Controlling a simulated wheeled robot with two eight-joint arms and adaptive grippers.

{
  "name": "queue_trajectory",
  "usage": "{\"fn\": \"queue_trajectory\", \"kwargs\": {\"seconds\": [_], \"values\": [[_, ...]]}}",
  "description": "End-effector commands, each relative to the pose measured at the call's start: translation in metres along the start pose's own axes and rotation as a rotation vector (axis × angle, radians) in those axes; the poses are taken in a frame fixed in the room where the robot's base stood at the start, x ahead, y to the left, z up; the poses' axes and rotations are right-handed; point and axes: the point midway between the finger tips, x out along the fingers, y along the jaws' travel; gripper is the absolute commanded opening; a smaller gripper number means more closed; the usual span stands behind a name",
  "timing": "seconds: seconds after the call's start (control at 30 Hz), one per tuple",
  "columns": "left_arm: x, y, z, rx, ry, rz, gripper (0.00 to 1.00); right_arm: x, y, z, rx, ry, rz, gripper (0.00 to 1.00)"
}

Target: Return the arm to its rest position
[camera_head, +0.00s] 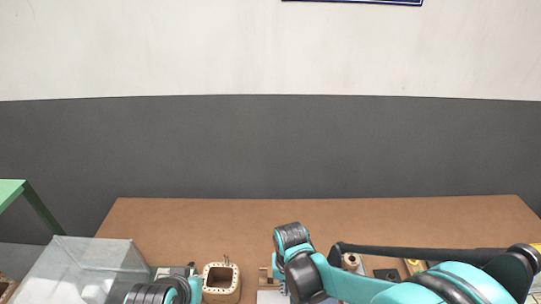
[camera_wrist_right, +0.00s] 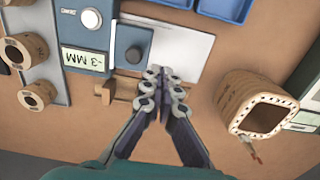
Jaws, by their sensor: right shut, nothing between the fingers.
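My right gripper (camera_wrist_right: 165,84) shows in the right wrist view, its two fingers shut together with nothing between them, above the brown table. In the head view my right arm (camera_head: 350,284) reaches in from the right and bends down at its wrist; the fingers are hardly made out there. A square brown coil (camera_head: 221,282) with a dotted rim stands on the table left of that wrist; a matching coil shows in the right wrist view (camera_wrist_right: 264,112), right of the fingers and apart from them. Part of my left arm (camera_head: 165,291) shows at the bottom edge; its gripper is not visible.
A grey-blue device (camera_wrist_right: 105,50) with a "-3 MM" display stands close left of the fingers, beside a pale plate (camera_wrist_right: 180,50). Round coils (camera_wrist_right: 28,48) sit further left, and blue trays (camera_wrist_right: 225,8) lie beyond. A clear box (camera_head: 85,265) stands left. The table's back (camera_head: 320,212) is clear.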

Motion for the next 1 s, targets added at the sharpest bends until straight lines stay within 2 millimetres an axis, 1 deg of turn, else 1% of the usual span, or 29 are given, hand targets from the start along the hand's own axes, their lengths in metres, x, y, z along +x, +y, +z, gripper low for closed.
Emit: {"fn": "queue_trajectory", "kwargs": {"seconds": [0.03, 0.1, 0.4, 0.47, 0.53, 0.67, 0.8, 1.0], "values": [[-0.005, 0.000, -0.004, 0.000, 0.000, 0.000, 0.00, -0.008, 0.000, 0.000, 0.000, 0.000, 0.000, 0.00], [-0.007, 0.000, -0.005, 0.000, 0.000, 0.000, 0.00, -0.010, 0.000, 0.000, 0.000, 0.000, 0.000, 0.00], [-0.005, 0.000, -0.004, 0.000, 0.000, 0.000, 0.00, -0.010, 0.001, 0.000, 0.000, 0.003, -0.001, 0.00], [-0.004, 0.000, -0.003, 0.000, 0.000, 0.000, 0.00, -0.013, 0.004, 0.001, 0.001, 0.012, -0.004, 0.00], [-0.003, 0.000, -0.002, 0.000, 0.000, 0.000, 0.00, -0.021, 0.010, 0.001, 0.003, 0.038, -0.012, 0.00], [0.003, 0.000, 0.002, 0.000, 0.000, 0.000, 0.00, -0.044, 0.032, 0.003, 0.006, 0.125, -0.034, 0.00], [0.009, 0.000, 0.007, 0.000, 0.000, 0.000, 0.00, -0.070, 0.061, 0.011, 0.006, 0.251, -0.050, 0.00], [0.018, 0.000, 0.013, 0.000, 0.000, 0.000, 0.00, -0.096, 0.099, 0.030, 0.006, 0.433, -0.043, 0.00]]}}
